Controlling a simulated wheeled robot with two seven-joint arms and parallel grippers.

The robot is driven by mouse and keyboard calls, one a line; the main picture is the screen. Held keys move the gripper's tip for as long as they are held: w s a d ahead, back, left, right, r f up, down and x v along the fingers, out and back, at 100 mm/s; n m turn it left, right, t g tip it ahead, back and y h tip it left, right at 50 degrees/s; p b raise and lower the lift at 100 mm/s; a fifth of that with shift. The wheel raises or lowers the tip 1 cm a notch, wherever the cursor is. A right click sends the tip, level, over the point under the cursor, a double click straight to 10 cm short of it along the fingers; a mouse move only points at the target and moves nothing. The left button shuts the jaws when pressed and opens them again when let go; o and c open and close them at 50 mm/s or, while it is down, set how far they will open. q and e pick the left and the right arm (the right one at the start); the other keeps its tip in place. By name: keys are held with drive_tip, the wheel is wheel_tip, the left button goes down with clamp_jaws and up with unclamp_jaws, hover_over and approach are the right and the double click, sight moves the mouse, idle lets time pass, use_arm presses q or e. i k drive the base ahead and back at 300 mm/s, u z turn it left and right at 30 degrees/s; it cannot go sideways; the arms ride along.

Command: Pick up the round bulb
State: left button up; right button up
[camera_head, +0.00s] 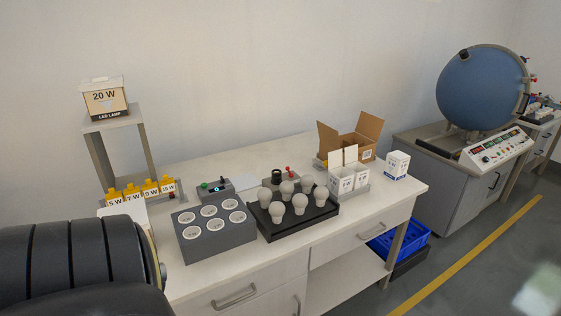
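Several white round bulbs (299,203) stand upright in a black tray (290,226) on the white workbench (258,265). They look alike at this size, so I cannot tell one from another. A grey block with several round white-rimmed sockets (214,237) sits just left of the tray; the sockets appear to hold no bulbs. Neither gripper is in view. A large dark ribbed cylinder of my own body fills the lower left and hides the bench's left front.
Small white boxes (348,179) and an open cardboard box (356,139) stand right of the tray. A control box (213,190) sits behind the sockets. A "20 W" box (104,101) tops a stand. A blue sphere (481,88) and blue crate (400,238) are at right.

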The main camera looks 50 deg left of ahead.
sight(300, 201)
drive_tip(key=u, duration=0.45)
drive_tip(key=i, duration=1.25)
drive_tip(key=u, duration=1.8)
